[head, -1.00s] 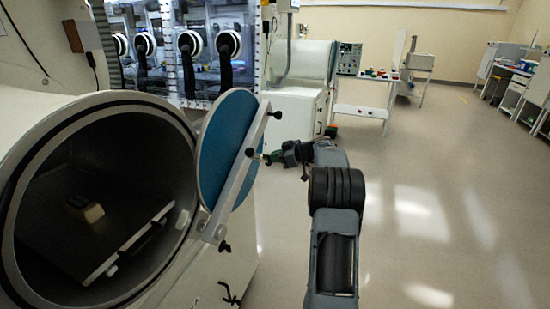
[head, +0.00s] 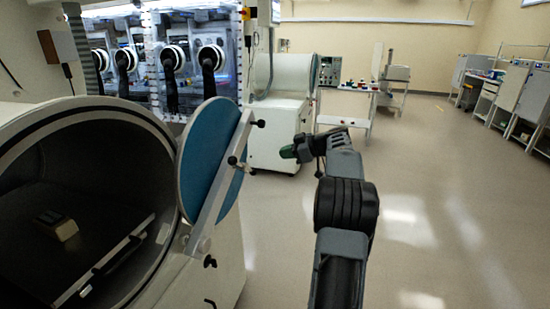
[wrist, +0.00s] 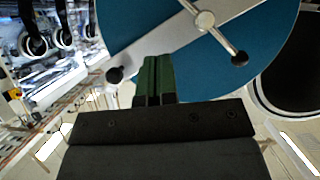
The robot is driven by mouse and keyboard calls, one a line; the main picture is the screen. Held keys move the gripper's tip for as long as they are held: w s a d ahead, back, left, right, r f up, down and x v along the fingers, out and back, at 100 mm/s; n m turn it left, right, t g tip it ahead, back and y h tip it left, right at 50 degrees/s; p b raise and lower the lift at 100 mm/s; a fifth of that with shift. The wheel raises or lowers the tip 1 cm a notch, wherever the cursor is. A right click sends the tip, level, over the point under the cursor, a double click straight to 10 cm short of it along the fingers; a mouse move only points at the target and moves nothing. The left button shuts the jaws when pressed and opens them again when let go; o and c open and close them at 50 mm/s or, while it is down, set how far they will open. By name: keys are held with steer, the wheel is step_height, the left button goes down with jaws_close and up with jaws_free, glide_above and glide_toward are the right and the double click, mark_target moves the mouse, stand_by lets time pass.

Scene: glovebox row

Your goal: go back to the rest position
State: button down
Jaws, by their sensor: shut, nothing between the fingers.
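My gripper (head: 288,152) is at the end of my raised arm, right of the open round door and apart from it in the head view. In the wrist view its green fingers (wrist: 152,78) are together with nothing between them. The blue disc door (head: 205,160) with its pale bar stands open beside the chamber mouth. The door also fills the top of the wrist view (wrist: 180,65), beyond the fingers.
The large round chamber (head: 110,115) is at the left, with a small pale block (head: 60,227) inside. Glovebox windows with black gloves (head: 172,85) are behind. A white cart (head: 345,112) stands farther back. The floor (head: 430,190) to the right is clear.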

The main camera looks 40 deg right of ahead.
steer(key=s+a+f+m+g+h, duration=0.2)
steer(key=s+f+m+g, duration=0.1)
steer(key=f+m, duration=0.25)
steer(key=s+a+f+m+g+h, duration=0.1)
steer(key=s+a+f+m+g, duration=0.1)
steer(key=s+a+f+m, duration=0.25)
steer(key=s+a+g+h+p, duration=0.1)
steer(key=s+a+h+p, duration=0.1)
steer(key=s+a, duration=0.6)
steer(key=s+a+r+n+g+h+p, duration=0.1)
steer(key=s+a+h+p, duration=0.1)
steer(key=s+a, duration=0.7)
steer(key=a, duration=0.7)
steer(key=shift+s+r+h, duration=0.15)
steer(key=shift+s+h, duration=0.1)
steer(key=shift+h, duration=0.05)
